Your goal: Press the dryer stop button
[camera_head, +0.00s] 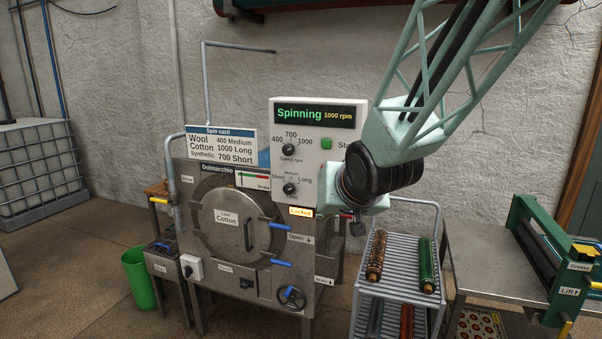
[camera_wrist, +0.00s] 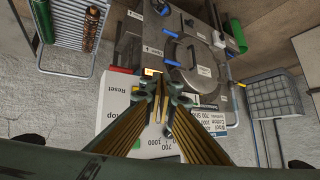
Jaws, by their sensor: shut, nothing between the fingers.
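The dryer (camera_head: 195,245) is a steel machine with a round door (camera_head: 235,222) labelled "Load Cotton"; the door also shows in the wrist view (camera_wrist: 193,62). Its white control panel (camera_head: 313,170) has a display (camera_head: 315,114) reading "Spinning 1000 rpm", two black knobs and a green button (camera_head: 326,144) beside a label starting "Sta". My arm covers the panel's right side, and I see no stop button in either view. My gripper (camera_wrist: 160,85) is shut and empty in front of the panel in the wrist view. In the head view my wrist hides the fingers.
A "Locked" indicator (camera_head: 301,212) is lit below the panel. Blue levers, a handwheel (camera_head: 291,297) and a bent pipe stick out around the dryer. A roller rack (camera_head: 383,265) and a steel table (camera_head: 480,262) stand to the right. A green bin (camera_head: 138,278) stands left.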

